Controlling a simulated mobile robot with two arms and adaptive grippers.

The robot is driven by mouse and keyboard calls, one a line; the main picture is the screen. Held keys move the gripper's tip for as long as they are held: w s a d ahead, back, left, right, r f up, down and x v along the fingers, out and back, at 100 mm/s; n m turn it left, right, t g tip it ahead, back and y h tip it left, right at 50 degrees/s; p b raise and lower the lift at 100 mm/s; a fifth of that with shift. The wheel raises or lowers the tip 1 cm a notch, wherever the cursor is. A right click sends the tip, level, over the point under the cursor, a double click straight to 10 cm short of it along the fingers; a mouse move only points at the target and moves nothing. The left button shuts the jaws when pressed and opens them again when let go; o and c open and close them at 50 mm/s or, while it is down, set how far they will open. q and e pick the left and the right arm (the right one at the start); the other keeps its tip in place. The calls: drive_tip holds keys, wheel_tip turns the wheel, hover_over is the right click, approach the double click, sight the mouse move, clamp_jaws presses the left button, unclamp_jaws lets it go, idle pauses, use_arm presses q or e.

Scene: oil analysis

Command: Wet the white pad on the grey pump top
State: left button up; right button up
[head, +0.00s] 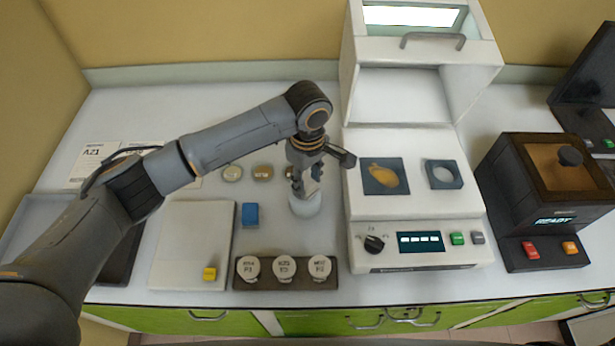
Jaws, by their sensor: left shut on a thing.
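My left gripper (306,190) reaches in from the left and points down just above a white round container (305,205) on the bench. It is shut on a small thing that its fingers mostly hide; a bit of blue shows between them. The fingers also cover the top of the white container, so I cannot tell if they touch it. I cannot make out a grey pump top or a white pad on it. My right gripper is not in view.
A rack (285,284) with several white-capped jars stands in front. A white instrument (415,213) with an open lid stands close on the right. A dark READY device (545,195) is farther right.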

sight(307, 183)
use_arm(q)
drive_tip(key=shift+f, duration=0.35)
idle(0.6)
drive_tip(key=shift+r, duration=0.1)
wheel_tip(307, 183, up, 7)
drive_tip(key=p, duration=0.9)
idle(0.4)
idle(0.3)
